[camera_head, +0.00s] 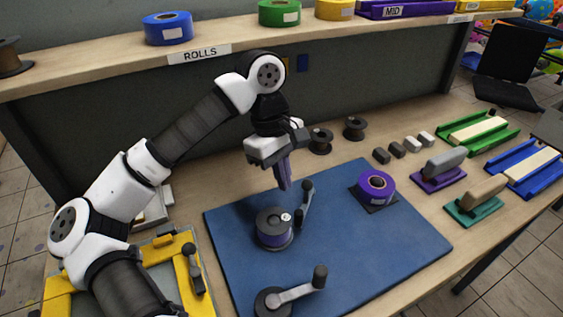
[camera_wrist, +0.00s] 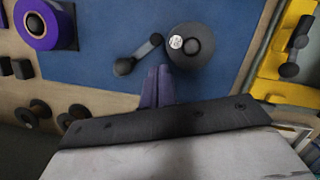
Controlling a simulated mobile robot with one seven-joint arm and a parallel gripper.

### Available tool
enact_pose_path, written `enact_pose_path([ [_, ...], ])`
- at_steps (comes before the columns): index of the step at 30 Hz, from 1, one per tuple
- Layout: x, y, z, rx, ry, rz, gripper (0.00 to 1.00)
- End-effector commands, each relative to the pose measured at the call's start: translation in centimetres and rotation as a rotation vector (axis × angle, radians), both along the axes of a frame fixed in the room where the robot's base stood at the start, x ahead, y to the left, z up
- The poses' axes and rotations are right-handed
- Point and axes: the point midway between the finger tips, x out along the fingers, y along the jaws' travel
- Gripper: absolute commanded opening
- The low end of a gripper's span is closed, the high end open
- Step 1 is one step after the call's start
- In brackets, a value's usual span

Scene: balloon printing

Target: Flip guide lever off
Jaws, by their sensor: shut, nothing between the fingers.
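The lever that looks like the guide lever (camera_head: 306,206), a grey arm with dark knobs at its ends, stands on the blue mat (camera_head: 385,250). It is just right of a dark spool wound with purple (camera_head: 273,228). The lever (camera_wrist: 141,53) and the spool (camera_wrist: 192,46) also show in the wrist view. My gripper (camera_head: 286,186) has purple fingers pointing down, shut and empty. It is above and behind the spool, close to the lever's upper knob. In the wrist view the fingertips (camera_wrist: 158,72) appear beside the lever; contact cannot be told.
A crank with a dark handle (camera_head: 297,290) stands at the mat's front. A purple roll (camera_head: 376,186) sits on a dark base at the mat's right. A yellow fixture (camera_head: 165,248) with another lever is at left. Empty dark spools (camera_head: 354,128) stand behind the mat.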

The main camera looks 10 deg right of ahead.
Motion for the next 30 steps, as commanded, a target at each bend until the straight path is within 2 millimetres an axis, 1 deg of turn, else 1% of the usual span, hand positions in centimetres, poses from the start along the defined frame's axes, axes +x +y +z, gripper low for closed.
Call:
enact_pose_path([
  [3,-0.5,-0.2,-1.9,-0.001,0.004,0.0,0.0],
  [6,-0.8,-0.5,-3.3,-0.002,0.003,0.0,0.0],
  [9,-1.0,-0.6,-4.4,-0.001,0.003,0.001,0.0],
  [12,-1.1,-0.7,-5.0,0.0,0.0,0.0,0.0],
  [24,-1.1,-0.8,-5.2,-0.001,0.0,0.001,0.0],
  [27,-1.2,-1.1,-5.2,0.0,-0.001,0.003,0.0],
  [30,-1.3,-2.0,-5.3,0.0,-0.001,0.01,0.0],
])
